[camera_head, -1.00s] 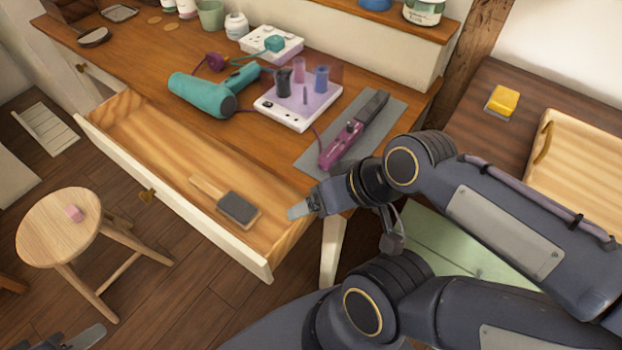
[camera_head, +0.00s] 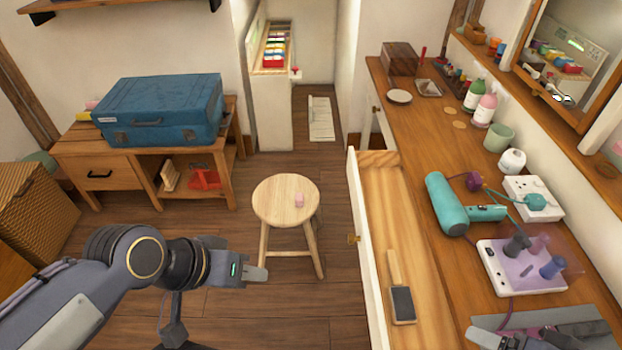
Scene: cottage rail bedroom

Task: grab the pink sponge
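The small pink sponge (camera_head: 299,200) lies on the round seat of the wooden stool (camera_head: 280,213), right of the seat's middle. My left gripper (camera_head: 256,274) is in front of the stool and to the left of the sponge in the picture, clear of it. Its fingers are seen from the side, so I cannot tell whether they are apart. Part of my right gripper (camera_head: 482,338) shows at the bottom right, by the grey mat on the dresser. Its finger opening is not clear.
An open drawer (camera_head: 381,215) with a brush (camera_head: 402,300) juts out right of the stool. The dresser top (camera_head: 420,150) holds a teal hair dryer (camera_head: 445,205) and a power strip. A blue case (camera_head: 160,110) sits on a desk at the left. The floor around the stool is clear.

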